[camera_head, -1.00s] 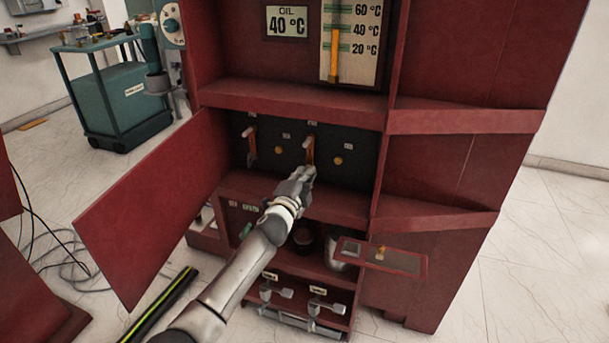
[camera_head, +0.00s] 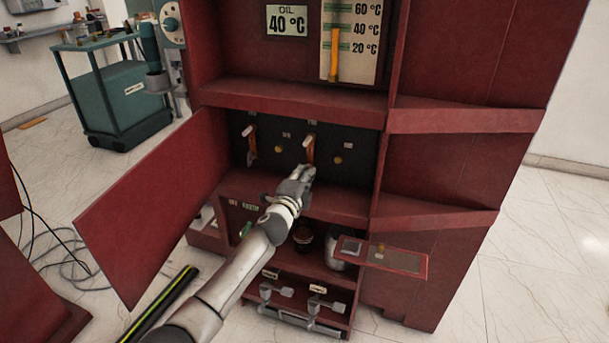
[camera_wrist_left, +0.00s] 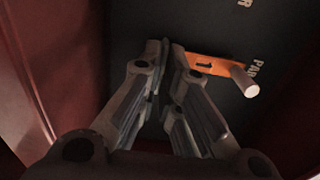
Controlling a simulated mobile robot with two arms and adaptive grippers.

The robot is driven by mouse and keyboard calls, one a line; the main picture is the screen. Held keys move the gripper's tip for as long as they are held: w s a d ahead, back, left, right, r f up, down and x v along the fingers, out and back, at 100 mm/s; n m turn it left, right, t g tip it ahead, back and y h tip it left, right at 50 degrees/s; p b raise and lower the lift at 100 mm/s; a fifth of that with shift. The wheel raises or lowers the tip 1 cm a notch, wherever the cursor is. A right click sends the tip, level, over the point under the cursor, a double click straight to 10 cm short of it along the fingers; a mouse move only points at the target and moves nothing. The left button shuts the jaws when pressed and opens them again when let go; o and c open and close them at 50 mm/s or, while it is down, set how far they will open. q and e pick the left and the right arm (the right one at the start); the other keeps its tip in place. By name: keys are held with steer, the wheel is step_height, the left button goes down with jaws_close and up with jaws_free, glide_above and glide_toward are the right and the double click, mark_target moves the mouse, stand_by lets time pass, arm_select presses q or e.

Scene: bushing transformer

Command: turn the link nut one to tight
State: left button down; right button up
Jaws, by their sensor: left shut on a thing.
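Two orange links with pale handles show on the dark panel in the head view, a left one (camera_head: 251,146) and a right one (camera_head: 309,149). My left gripper (camera_head: 308,171) reaches to the lower end of the right link. In the left wrist view, the slotted orange link (camera_wrist_left: 208,65) with its white handle (camera_wrist_left: 244,80) lies just right of the fingertips. My left gripper (camera_wrist_left: 172,47) is shut at the link's left end, where the link nut is hidden between the fingers. The nut's tightness cannot be seen. My right gripper is not in view.
An open red door (camera_head: 150,205) stands left of the compartment. A red shelf edge (camera_head: 340,208) runs below the panel. A small red tray (camera_head: 395,259) sticks out at the right. Yellow knobs (camera_head: 278,149) sit on the panel beside the links.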

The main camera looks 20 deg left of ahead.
arm_select(q)
steer(key=c, duration=1.6)
jaws_free()
steer(key=shift+c, duration=0.2)
steer(key=s, duration=1.2)
steer(key=shift+a, duration=0.15)
steer(key=shift+f, duration=0.15)
